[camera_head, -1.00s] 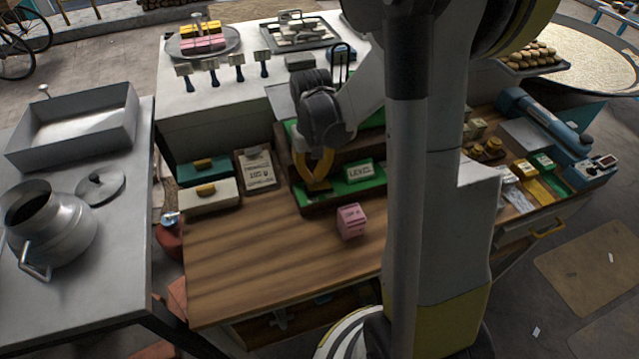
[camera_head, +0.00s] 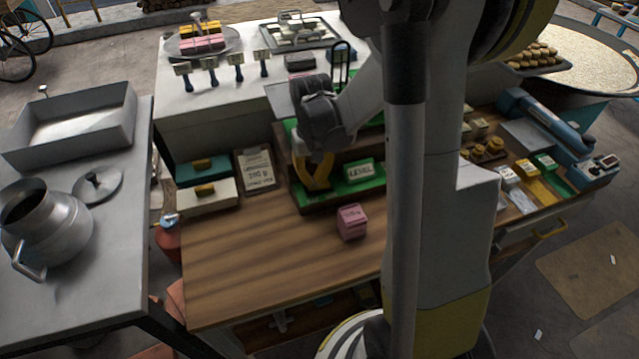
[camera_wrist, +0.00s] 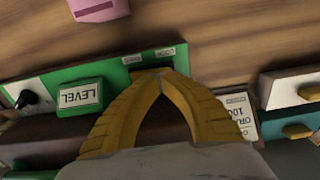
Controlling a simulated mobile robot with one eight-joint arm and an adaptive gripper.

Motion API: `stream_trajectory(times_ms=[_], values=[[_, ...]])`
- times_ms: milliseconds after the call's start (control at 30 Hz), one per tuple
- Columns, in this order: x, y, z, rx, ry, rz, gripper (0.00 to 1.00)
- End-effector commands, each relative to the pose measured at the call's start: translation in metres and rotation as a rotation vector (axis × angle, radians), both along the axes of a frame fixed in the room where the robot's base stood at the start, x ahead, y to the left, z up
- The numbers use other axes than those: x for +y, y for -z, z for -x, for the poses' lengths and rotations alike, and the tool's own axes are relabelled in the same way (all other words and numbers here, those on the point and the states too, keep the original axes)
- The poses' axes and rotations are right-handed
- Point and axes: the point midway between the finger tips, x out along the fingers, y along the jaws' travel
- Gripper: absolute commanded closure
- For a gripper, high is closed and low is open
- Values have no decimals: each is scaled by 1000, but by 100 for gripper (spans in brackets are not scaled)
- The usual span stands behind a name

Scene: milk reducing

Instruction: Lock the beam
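The beam itself cannot be clearly picked out. A green panel (camera_head: 345,190) sits on a dark wooden base at the back of the brown table. It bears a green "LEVEL" block (camera_head: 359,171). In the wrist view, the panel (camera_wrist: 46,85) shows the LEVEL block (camera_wrist: 79,97), a black knob (camera_wrist: 27,98) and a dark slot (camera_wrist: 141,76) beside two small labels. My gripper (camera_head: 318,188) has its yellow fingertips down at this panel, left of the LEVEL block. In the wrist view, my fingertips (camera_wrist: 161,74) meet at the slot. Nothing shows between them; what lies beneath is hidden.
A pink block (camera_head: 351,222) stands on the table in front of the panel. A clipboard (camera_head: 255,170) and drawer-like boxes (camera_head: 207,195) are to the left. Small goods and a blue device (camera_head: 590,172) are to the right. The table's front left is clear.

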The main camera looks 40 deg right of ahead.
Motion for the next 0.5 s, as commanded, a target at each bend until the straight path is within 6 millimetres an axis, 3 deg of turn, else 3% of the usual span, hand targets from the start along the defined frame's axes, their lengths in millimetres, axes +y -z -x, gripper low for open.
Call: stream_trajectory(times_ms=[500], values=[[0,8,0,0,0,0,100]])
